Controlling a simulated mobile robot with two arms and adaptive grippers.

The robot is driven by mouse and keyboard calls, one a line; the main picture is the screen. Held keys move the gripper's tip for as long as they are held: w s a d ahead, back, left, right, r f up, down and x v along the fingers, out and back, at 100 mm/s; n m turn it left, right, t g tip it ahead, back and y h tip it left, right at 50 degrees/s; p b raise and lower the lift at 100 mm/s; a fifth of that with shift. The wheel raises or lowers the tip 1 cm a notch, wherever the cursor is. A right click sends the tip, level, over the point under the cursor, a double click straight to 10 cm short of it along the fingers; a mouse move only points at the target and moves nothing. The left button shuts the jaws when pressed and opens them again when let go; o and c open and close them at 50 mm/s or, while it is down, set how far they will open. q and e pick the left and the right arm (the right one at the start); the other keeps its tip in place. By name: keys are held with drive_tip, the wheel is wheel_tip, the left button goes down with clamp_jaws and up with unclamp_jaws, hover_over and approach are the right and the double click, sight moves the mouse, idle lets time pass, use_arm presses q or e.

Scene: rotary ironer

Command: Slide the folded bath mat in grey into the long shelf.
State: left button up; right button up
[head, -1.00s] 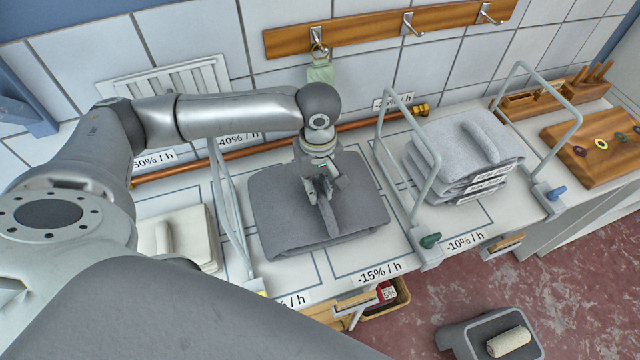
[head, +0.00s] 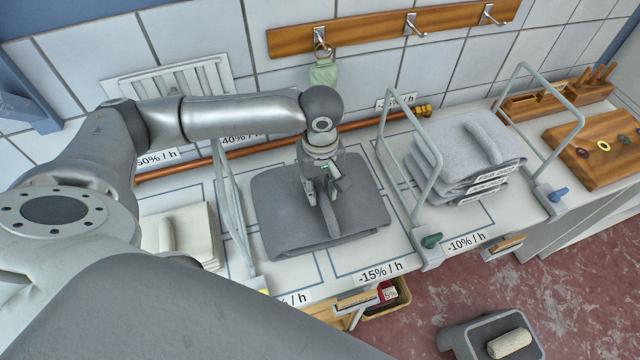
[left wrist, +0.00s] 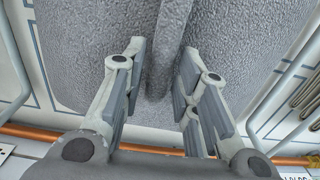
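The dark grey folded bath mat (head: 275,215) lies flat on the white worktop, between two upright wire frames, with a raised ridge (head: 330,218) along its top. My left gripper (head: 322,196) points down over the mat at the ridge's far end. In the left wrist view, its two fingers (left wrist: 163,62) stand apart on either side of the ridge (left wrist: 165,45), with a gap showing. Whether the fingertips touch the mat is unclear. My right gripper is not in view. I cannot identify the long shelf.
Lighter grey folded pieces (head: 455,155) with labels are stacked to the right, beyond a wire frame (head: 432,160). A cream folded piece (head: 185,235) lies left. A copper pipe (head: 270,145) runs behind. A wooden board (head: 590,150) is far right; a grey bin (head: 470,335) stands on the floor.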

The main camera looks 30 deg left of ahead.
use_arm(q)
drive_tip(key=shift+o, duration=0.9)
wheel_tip(320, 180, up, 12)
